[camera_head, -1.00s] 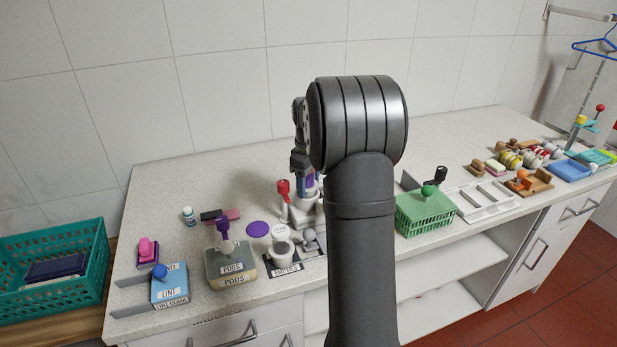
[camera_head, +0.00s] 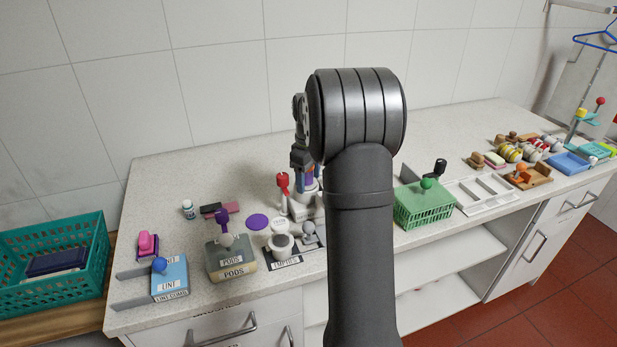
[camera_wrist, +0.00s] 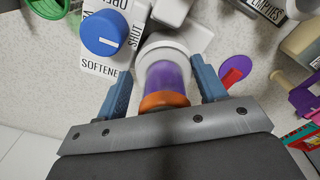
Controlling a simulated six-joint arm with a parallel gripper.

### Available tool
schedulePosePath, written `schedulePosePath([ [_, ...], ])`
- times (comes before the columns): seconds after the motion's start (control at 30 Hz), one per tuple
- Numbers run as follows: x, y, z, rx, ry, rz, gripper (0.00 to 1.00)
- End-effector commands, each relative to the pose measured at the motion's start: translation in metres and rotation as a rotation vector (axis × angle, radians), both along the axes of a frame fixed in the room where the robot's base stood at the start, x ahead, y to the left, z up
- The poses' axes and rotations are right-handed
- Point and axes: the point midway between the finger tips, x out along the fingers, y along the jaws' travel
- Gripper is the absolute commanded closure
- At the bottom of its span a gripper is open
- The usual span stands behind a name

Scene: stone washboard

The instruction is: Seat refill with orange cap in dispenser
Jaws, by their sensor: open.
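The refill is a purple cylinder (camera_wrist: 168,76) with an orange cap (camera_wrist: 163,101), cap end toward my wrist. Its far end is at the white round collar of the dispenser (camera_wrist: 182,42); how deep it sits is hidden. My gripper (camera_wrist: 163,72) is open, one blue-grey finger on each side of the refill, with gaps visible. In the head view my gripper (camera_head: 301,160) is above the white dispenser (camera_head: 302,208), partly hidden by my arm. A blue knob (camera_wrist: 100,33) is on the white panel marked SOFTENER, OPEN and SHUT.
A red-topped part (camera_head: 283,183) stands close left of the dispenser. A purple disc (camera_head: 257,221), the PODS box (camera_head: 230,262) and the LINT box (camera_head: 170,277) are further left. A green basket (camera_head: 424,205) stands right of my arm. The counter behind is mostly clear.

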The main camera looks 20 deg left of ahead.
Motion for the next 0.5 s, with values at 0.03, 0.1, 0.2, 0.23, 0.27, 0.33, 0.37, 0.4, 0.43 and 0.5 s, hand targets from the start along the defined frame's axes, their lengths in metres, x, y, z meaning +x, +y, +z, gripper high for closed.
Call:
schedulePosePath([
  [0.03,-0.007,0.0,-0.009,-0.01,0.025,0.003,0.19],
  [0.1,-0.007,0.0,-0.009,-0.01,0.026,0.003,0.19],
  [0.2,-0.007,0.001,-0.004,-0.009,0.025,0.003,0.19],
  [0.23,-0.007,0.001,-0.001,-0.009,0.025,0.004,0.19],
  [0.27,-0.007,0.001,0.003,-0.008,0.023,0.003,0.19],
  [0.33,-0.006,0.001,0.016,-0.006,0.018,0.003,0.19],
  [0.37,-0.005,0.0,0.023,-0.005,0.017,0.003,0.19],
  [0.4,-0.004,0.001,0.032,-0.005,0.014,0.002,0.19],
  [0.43,-0.004,0.0,0.04,-0.004,0.012,0.002,0.19],
  [0.5,-0.004,0.0,0.059,-0.002,0.009,0.002,0.19],
])
